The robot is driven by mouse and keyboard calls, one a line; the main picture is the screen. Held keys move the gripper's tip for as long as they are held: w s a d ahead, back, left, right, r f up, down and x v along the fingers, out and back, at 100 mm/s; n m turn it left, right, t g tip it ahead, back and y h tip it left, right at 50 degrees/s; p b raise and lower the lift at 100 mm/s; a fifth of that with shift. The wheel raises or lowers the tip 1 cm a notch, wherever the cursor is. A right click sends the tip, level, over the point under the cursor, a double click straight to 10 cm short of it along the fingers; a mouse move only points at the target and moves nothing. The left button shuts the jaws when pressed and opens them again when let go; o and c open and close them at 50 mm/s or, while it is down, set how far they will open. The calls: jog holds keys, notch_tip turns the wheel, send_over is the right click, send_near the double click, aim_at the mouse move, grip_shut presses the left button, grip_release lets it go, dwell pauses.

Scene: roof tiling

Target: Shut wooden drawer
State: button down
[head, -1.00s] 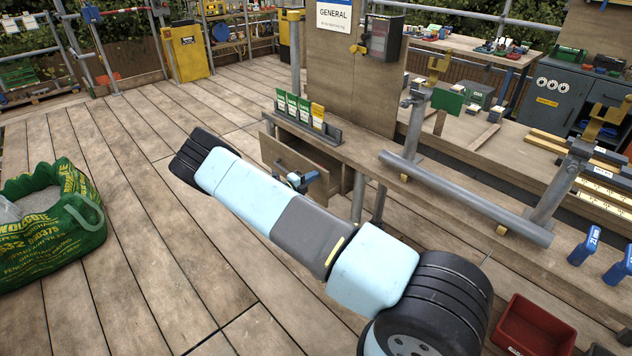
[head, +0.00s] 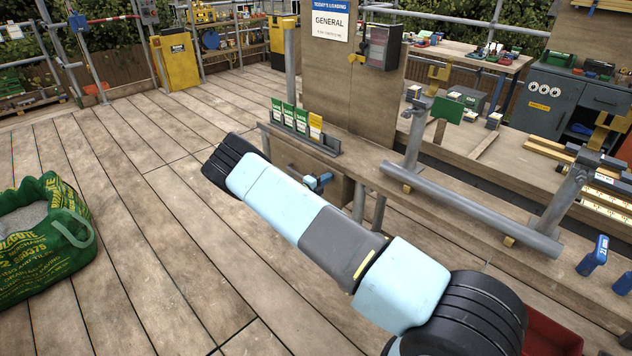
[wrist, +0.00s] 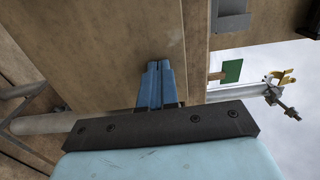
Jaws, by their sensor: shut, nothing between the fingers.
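The wooden drawer (head: 335,192) is under the bench top in the head view. Its front looks close to the bench, and no open box shows behind it; my arm covers part of it, so I cannot tell if it is fully flush. My gripper (head: 322,181) is in front of the drawer with its blue fingers together and empty. In the wrist view the shut fingers (wrist: 159,68) point at a wooden surface and seem to be at or very near it; contact is unclear.
The workbench (head: 465,188) carries a rack of green and yellow packets (head: 300,122) and a metal pipe (head: 470,208) on its near edge. A green bulk bag (head: 45,240) stands at the left on the deck. A red bin (head: 548,335) is at lower right. The deck (head: 170,190) between is clear.

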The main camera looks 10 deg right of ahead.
jog(key=shift+s+d+r, duration=0.1)
jog(key=shift+d, duration=0.5)
jog(key=w+a+v, duration=0.1)
jog(key=v, duration=1.4)
jog(key=s+d+r+m+g+y, duration=0.25)
jog(key=s+d+r+m, duration=0.25)
jog(key=r+m, duration=0.4)
jog(key=s+d+r+m+g+y, duration=0.2)
jog(key=s+d+r+m+g, duration=0.4)
jog(key=r, duration=0.5)
jog(key=s+d+r+m+g+y, duration=0.2)
jog(key=s+d+r+m, duration=0.3)
jog(key=r+m, duration=0.5)
jog(key=s+d+r+m+t+y, duration=0.2)
jog(key=s+r+m+y, duration=0.3)
jog(key=s+r+m, duration=0.6)
jog(key=s+a+r+m+t+y, duration=0.1)
jog(key=s+r+m, duration=0.2)
jog(key=s, duration=0.7)
jog(key=s+a+r+m+t+y, duration=0.1)
jog(key=s+r+m+t+y, duration=0.1)
jog(key=s, duration=0.8)
jog(key=shift+a+r+m, duration=0.3)
jog(key=shift+r+m, duration=0.45)
jog(key=shift+m, duration=0.25)
jog(key=shift+t, duration=0.25)
